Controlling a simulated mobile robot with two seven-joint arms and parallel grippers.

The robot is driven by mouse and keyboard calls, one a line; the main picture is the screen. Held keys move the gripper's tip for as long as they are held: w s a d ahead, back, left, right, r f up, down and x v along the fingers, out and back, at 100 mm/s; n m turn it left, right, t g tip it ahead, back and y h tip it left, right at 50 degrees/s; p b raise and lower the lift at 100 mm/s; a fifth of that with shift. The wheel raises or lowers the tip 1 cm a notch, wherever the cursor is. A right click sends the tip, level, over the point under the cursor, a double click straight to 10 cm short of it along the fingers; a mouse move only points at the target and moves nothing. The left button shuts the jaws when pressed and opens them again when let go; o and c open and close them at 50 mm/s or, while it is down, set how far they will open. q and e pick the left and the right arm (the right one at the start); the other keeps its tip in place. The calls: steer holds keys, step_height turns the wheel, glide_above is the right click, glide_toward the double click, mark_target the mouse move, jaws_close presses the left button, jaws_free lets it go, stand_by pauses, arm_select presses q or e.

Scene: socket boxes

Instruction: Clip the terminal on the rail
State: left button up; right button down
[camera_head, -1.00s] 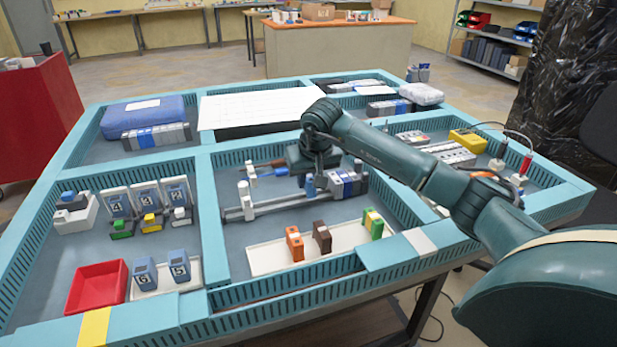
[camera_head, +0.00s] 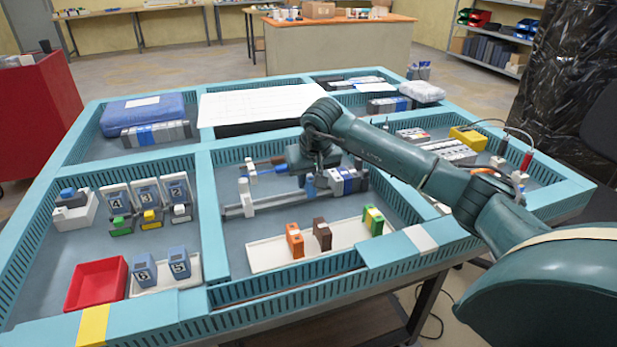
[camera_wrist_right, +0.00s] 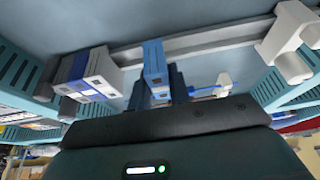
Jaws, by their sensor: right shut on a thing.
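My right gripper (camera_head: 311,180) points down over the middle compartment and is shut on a blue terminal (camera_head: 310,187). In the right wrist view the blue terminal (camera_wrist_right: 156,66) is upright between the dark fingers (camera_wrist_right: 160,90), at the metal rail (camera_wrist_right: 200,42). Whether it is seated on the rail or just against it cannot be told. In the head view the rail (camera_head: 285,199) runs across the compartment. A row of grey, white and blue terminals (camera_head: 343,182) stands on its right part, with a gap to the held one. My left gripper is not in view.
A white end block (camera_head: 246,198) sits on the rail's left part. In front is a white tray (camera_head: 270,256) with orange, brown and green-yellow terminals. Teal slotted duct walls (camera_head: 211,225) border the compartment. A red bin (camera_head: 97,285) and numbered blue parts stand left.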

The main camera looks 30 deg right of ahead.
steer(key=shift+f+b, duration=0.5)
steer(key=shift+f, duration=0.35)
steer(key=c, duration=1.4)
jaws_free()
steer(key=shift+o, duration=0.8)
steer(key=shift+s, duration=0.1)
steer(key=shift+d, duration=0.1)
steer(key=shift+c, duration=0.4)
steer(key=o, duration=0.4)
steer(key=shift+d, duration=0.1)
